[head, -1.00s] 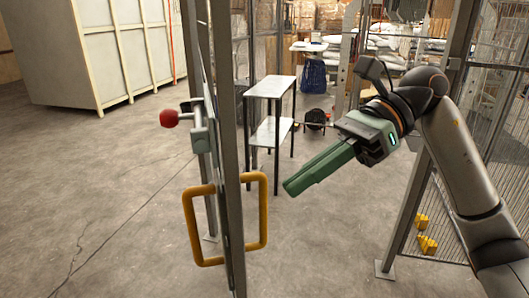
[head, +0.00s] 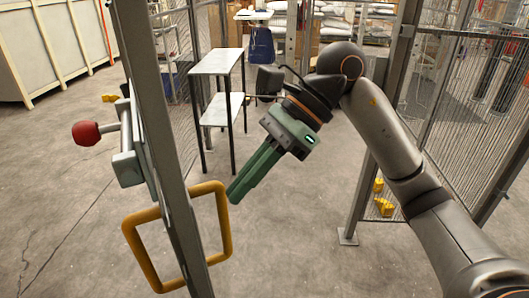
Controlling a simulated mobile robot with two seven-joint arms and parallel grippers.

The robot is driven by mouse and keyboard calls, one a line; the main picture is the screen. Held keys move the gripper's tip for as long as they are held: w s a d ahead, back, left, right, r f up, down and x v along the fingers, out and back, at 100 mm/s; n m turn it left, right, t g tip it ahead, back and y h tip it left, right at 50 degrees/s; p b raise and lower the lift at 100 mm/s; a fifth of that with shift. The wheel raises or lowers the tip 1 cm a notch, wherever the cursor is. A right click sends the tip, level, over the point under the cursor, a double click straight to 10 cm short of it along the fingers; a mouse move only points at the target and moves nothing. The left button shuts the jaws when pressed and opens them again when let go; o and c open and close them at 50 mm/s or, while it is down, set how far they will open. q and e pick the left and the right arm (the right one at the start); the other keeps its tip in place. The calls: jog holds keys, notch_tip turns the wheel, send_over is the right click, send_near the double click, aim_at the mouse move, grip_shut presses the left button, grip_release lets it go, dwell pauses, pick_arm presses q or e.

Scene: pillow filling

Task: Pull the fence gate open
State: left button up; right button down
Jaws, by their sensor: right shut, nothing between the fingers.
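The fence gate (head: 167,130) stands swung open at the left, seen nearly edge-on, with a grey frame post. A yellow handle (head: 139,252) shows on both sides of that post. A latch with a red knob (head: 87,133) sits above the handle. My right gripper (head: 235,196) is shut and empty. Its green fingers point down and left, with the tips close to the right-hand part of the yellow handle; I cannot tell whether they touch. My left gripper is not in view.
A fixed fence panel (head: 440,90) with a post stands at the right. Yellow pieces (head: 383,206) lie at its foot. A small two-shelf table (head: 217,62) stands beyond the opening. The concrete floor between gate and right post is clear.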

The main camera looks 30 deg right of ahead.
aim_at(217, 194)
jog(key=a, duration=0.2)
jog(key=a+p, duration=0.1)
jog(key=a, duration=0.1)
jog(key=shift+w+f, duration=0.1)
jog(key=shift+f, duration=0.1)
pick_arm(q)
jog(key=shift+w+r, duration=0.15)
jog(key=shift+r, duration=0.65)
pick_arm(e)
jog(key=shift+a, duration=0.3)
